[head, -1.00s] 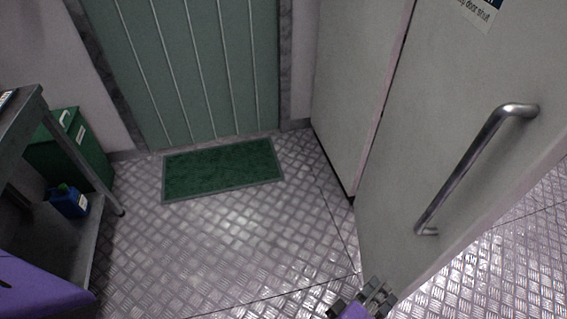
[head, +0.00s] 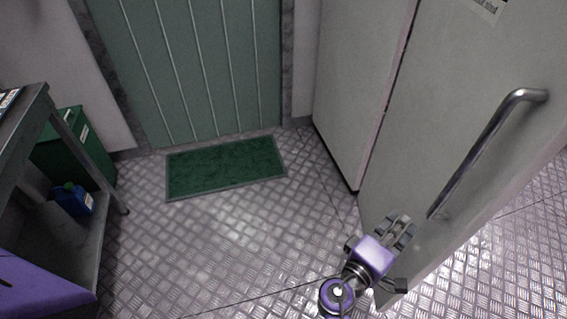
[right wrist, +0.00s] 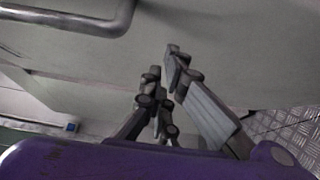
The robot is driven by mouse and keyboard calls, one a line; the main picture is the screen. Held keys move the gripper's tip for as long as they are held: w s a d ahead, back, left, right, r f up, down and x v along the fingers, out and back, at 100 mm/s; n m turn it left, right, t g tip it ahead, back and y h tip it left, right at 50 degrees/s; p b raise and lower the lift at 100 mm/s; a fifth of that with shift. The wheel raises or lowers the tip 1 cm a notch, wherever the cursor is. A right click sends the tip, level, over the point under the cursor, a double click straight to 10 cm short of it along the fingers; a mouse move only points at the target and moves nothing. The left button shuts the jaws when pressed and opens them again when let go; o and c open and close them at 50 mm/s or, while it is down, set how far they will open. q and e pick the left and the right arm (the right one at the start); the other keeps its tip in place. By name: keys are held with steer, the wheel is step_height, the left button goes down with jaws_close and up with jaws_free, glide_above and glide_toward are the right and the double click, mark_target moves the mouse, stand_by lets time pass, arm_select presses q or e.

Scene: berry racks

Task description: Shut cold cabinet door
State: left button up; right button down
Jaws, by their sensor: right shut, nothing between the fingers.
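The cold cabinet door (head: 425,130) is a pale grey panel standing ajar at the right of the head view, angled out from the cabinet body (head: 352,90). Its steel bar handle (head: 478,155) runs up the outer face. My right gripper (head: 402,224) is shut and empty, close to the lower part of the door and left of the handle's lower end. In the right wrist view its fingers (right wrist: 165,75) are before the pale door face (right wrist: 230,40), with the handle (right wrist: 85,22) at upper left. I cannot tell whether they touch the door. My left gripper is out of view.
A steel bench (head: 85,225) stands at the left, with a green bin (head: 95,150) behind it and a blue bottle (head: 72,200) on its lower shelf. A green mat (head: 225,168) lies before the green wall panel (head: 190,70). The metal floor between is clear.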

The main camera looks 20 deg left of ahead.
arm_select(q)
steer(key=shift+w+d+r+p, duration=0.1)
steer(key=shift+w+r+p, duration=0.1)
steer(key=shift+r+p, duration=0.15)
arm_select(e)
steer(key=shift+w+d, duration=0.25)
steer(key=shift+d, duration=0.4)
steer(key=shift+w+d, duration=0.2)
steer(key=shift+d, duration=0.4)
steer(key=shift+w+d, duration=0.25)
steer(key=shift+d, duration=0.4)
